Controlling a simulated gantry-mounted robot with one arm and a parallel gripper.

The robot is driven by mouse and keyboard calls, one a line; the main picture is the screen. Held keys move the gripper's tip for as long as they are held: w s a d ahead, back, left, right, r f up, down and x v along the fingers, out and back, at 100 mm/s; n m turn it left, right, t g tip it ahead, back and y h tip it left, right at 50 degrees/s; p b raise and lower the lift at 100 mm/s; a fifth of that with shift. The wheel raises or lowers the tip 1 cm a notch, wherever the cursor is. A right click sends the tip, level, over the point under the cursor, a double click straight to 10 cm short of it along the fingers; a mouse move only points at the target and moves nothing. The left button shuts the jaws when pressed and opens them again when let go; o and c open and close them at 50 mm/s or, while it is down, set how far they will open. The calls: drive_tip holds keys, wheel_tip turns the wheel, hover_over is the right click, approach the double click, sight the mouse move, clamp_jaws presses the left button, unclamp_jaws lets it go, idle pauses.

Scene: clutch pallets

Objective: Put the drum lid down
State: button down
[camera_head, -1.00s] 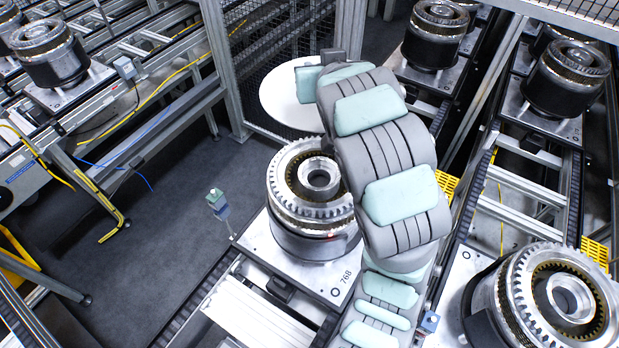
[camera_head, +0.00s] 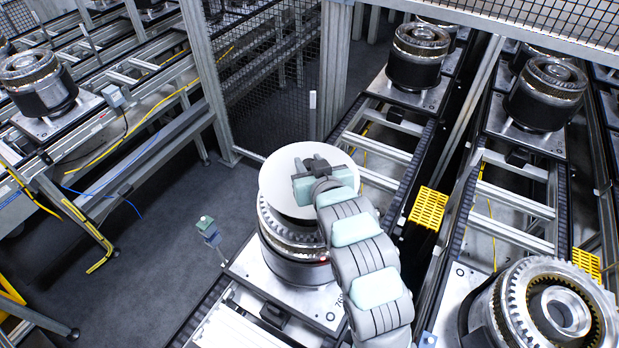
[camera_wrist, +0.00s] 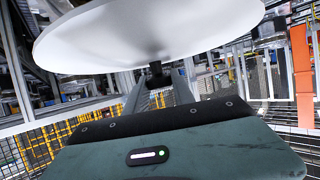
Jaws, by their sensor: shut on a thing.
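The drum lid (camera_head: 277,185) is a plain white disc. My gripper (camera_head: 316,165) is shut on it, near the middle of its upper face in the head view. In the wrist view the lid (camera_wrist: 150,30) fills the top, with a dark knob-like part (camera_wrist: 155,76) at its centre. In the head view the lid overlaps the top of the clutch drum (camera_head: 290,268), a dark drum with metal gear rings on a pallet. It hides the drum's open centre. I cannot tell whether lid and drum touch. The jaw tips are hard to make out.
The pallet (camera_head: 318,305) under the drum sits on a conveyor. A small sensor post (camera_head: 207,232) stands left of it. Another clutch drum (camera_head: 560,310) is at the lower right. A mesh fence and post (camera_head: 205,80) stand behind.

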drive_tip(key=shift+f+p, duration=0.6)
drive_tip(key=shift+f, duration=2.55)
drive_tip(key=shift+f, duration=0.2)
drive_tip(key=c, duration=1.1)
unclamp_jaws()
drive_tip(key=shift+o, duration=0.2)
drive_tip(key=shift+r, duration=0.1)
